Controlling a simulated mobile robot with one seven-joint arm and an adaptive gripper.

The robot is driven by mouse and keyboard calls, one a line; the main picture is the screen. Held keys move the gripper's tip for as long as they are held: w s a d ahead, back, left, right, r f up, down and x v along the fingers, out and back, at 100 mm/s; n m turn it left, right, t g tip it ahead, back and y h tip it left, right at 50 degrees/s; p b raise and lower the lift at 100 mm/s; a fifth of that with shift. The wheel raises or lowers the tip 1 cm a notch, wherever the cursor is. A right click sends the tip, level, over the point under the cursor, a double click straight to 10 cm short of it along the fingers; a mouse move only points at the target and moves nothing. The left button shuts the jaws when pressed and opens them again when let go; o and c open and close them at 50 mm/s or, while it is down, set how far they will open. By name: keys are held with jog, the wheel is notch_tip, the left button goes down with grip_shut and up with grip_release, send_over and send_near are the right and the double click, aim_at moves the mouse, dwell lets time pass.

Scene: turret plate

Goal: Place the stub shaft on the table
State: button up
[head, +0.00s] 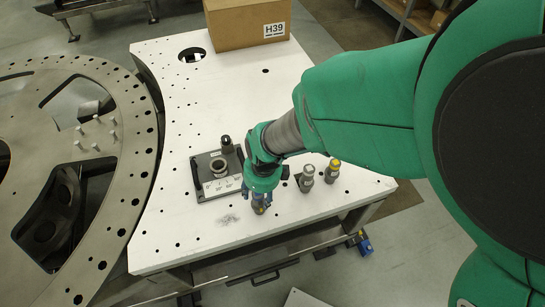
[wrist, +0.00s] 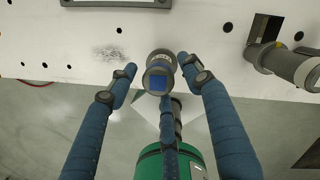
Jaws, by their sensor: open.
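In the wrist view a grey cylindrical part with a blue top (wrist: 159,72), which looks like the stub shaft, stands upright on the white table (wrist: 215,60) near its front edge. My gripper (wrist: 152,72) is open. One finger is on each side of the part, with visible gaps, so it is not gripped. In the head view my gripper (head: 260,200) is low over the front of the table (head: 180,225) and mostly hides this part.
Two similar grey cylinders, one silver-topped (head: 305,178) and one yellow-topped (head: 332,171), stand right of my gripper. A dark fixture plate (head: 210,187) with a ring and a black knob lies to its left. A cardboard box (head: 245,22) sits at the back. A large perforated metal ring (head: 130,135) is left.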

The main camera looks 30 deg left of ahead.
notch_tip(320, 180, up, 11)
jog(key=d, duration=0.1)
jog(key=shift+d+p, duration=0.2)
jog(key=shift+p, duration=0.1)
jog(key=shift+f, duration=0.1)
dwell(0.5)
jog(key=w+d+r+n+t, duration=0.1)
jog(key=w+d+r+n, duration=0.15)
jog(key=d+r, duration=0.4)
jog(key=w+d+r+n+t, duration=0.1)
jog(key=w+d+r+n, duration=0.2)
jog(key=d, duration=0.6)
jog(key=w+d+r+n+t, duration=0.1)
jog(key=d+r+n, duration=0.2)
jog(key=d+r, duration=0.4)
jog(key=s+d+r+n, duration=0.1)
jog(key=s+d+n, duration=0.1)
jog(key=d, duration=0.5)
jog(key=s+d+r+n+t+h, duration=0.1)
jog(key=s+d+r+n, duration=0.1)
jog(key=d, duration=0.5)
jog(key=s+d+r+n+t, duration=0.1)
jog(key=s+d+r+n, duration=0.1)
jog(key=s+d+n, duration=0.2)
jog(key=d+n, duration=0.1)
jog(key=d, duration=0.1)
jog(key=shift+s+d+r, duration=0.15)
jog(key=shift+s+d, duration=0.1)
jog(key=shift+d, duration=0.15)
